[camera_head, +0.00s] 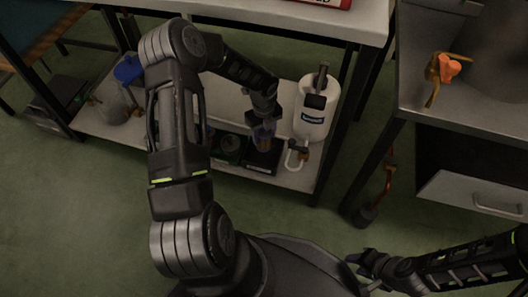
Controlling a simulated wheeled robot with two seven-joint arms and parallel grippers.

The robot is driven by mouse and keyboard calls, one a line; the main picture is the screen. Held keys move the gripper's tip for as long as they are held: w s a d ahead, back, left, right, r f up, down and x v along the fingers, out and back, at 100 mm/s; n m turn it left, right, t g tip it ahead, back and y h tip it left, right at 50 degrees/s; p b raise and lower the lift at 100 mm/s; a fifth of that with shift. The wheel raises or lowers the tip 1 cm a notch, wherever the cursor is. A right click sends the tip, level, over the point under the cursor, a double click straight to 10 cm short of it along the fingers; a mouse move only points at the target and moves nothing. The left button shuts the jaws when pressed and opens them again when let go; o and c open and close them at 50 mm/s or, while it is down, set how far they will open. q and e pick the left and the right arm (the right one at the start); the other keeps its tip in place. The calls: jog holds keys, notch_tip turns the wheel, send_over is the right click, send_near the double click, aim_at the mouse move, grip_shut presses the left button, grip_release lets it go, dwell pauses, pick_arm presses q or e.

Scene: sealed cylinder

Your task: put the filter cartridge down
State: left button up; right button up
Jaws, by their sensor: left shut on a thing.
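My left gripper (263,122) reaches down over the lower shelf and is shut on the filter cartridge (262,138), a small dark, brownish cylinder, mostly hidden by the fingers. The cartridge is just above or touching a black square base (262,160) on the shelf; I cannot tell which. My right gripper (366,271) is low at the right, away from the shelf and holding nothing that I can see; its finger gap is unclear.
A dark round item (229,147) is left of the black base. A blue-lidded container (128,69) stands farther left. The tabletop overhangs the shelf (298,181).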

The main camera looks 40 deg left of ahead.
aim_at(263, 141)
pick_arm(q)
notch_tip(263, 141, down, 4)
jog(key=shift+f+b, duration=0.15)
jog(key=shift+b, duration=0.5)
jog(key=shift+f+b, duration=0.85)
jog(key=shift+f, duration=1)
jog(key=shift+f, duration=0.2)
jog(key=o, duration=1.5)
jog(key=shift+c, duration=0.2)
jog(key=shift+r, duration=0.15)
notch_tip(263, 141, up, 8)
jog(key=p, duration=0.3)
jog(key=shift+f, duration=0.2)
